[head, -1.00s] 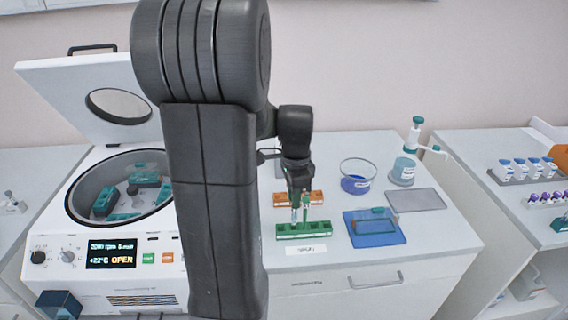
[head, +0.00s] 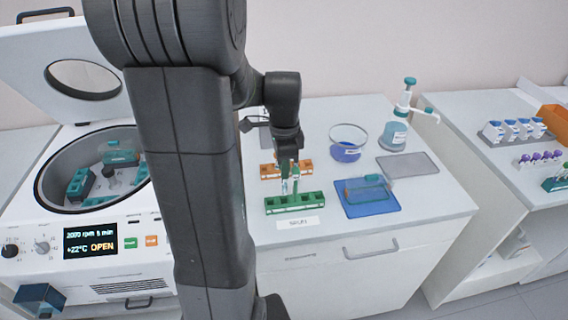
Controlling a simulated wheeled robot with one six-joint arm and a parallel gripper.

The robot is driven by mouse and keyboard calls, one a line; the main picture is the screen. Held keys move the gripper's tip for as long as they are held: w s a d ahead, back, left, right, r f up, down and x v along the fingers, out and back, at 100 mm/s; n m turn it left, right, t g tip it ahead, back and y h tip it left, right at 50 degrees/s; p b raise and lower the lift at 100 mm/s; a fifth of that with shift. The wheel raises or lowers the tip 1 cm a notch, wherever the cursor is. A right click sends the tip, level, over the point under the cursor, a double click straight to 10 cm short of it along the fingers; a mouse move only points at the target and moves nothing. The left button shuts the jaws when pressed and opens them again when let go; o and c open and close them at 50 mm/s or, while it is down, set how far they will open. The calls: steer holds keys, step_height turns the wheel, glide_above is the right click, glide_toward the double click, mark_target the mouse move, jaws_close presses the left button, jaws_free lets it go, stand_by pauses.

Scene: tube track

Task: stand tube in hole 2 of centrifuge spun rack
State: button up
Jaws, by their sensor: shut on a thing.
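The green rack (head: 306,205) stands on the bench behind a white label card (head: 298,224) whose print appears to read SPUN.
An orange rack (head: 268,171) stands just behind. Right of the racks are a blue tray (head: 372,208), a glass bowl with blue contents (head: 347,152), a grey tray (head: 408,165) and a pump bottle (head: 395,134). The open centrifuge (head: 75,235) is at left.

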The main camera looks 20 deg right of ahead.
steer(key=shift+f, duration=0.55)
steer(key=shift+f+b, duration=0.45)
steer(key=shift+f, duration=0.15)
stand_by(0.8)
steer(key=shift+f, duration=0.35)
steer(key=shift+f+b, duration=0.1)
steer(key=shift+b, duration=0.2)
steer(key=shift+f+b, duration=0.35)
steer(key=shift+f, duration=0.15)
steer(key=o, duration=0.8)
